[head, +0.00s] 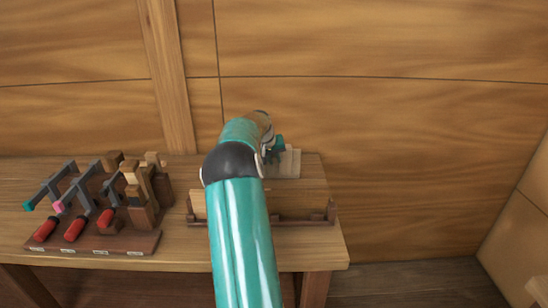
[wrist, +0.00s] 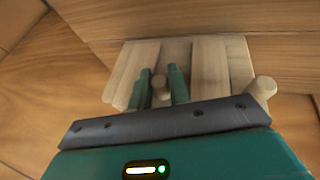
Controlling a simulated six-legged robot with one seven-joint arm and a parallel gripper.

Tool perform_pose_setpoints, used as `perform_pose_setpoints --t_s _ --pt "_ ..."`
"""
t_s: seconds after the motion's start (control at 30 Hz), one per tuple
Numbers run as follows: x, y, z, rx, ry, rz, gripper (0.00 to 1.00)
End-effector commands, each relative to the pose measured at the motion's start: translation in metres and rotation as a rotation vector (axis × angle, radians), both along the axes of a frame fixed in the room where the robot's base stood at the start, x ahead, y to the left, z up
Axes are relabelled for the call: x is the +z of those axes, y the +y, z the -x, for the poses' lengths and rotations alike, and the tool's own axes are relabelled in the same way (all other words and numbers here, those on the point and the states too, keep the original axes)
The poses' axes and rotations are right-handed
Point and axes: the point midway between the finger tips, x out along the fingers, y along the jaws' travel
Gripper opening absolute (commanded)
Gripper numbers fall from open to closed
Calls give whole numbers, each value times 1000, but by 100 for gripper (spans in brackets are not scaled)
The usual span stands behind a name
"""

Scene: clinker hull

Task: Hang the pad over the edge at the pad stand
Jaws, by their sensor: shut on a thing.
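My gripper (wrist: 162,84) has its two green fingers closed around a pale, round-ended wooden piece (wrist: 160,88). I cannot tell whether this piece is part of the pad. Just beyond the fingertips is a pale slatted wooden block (wrist: 210,68), perhaps the pad stand or the pad; I cannot tell if they touch. In the head view the pale stepped block (head: 289,162) stands at the back right of the bench, and my gripper (head: 279,148) is beside its left side. My arm hides much of this area. A second round peg (wrist: 264,88) shows at the right in the wrist view.
A wooden bench (head: 185,240) stands against a planked wall (head: 380,150). A rack (head: 95,240) with clamps, red-handled tools and wooden blocks is on the left. A low brown-edged tray (head: 300,221) lies partly under my arm. Floor at the right is clear.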

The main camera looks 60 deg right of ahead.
Motion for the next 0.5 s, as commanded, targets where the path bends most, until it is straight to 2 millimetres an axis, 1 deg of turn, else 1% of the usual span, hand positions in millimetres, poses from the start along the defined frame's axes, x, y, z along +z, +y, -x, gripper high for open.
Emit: perform_pose_setpoints --t_s 0.5 --pt "-4 0 0 0 0 -1 0"
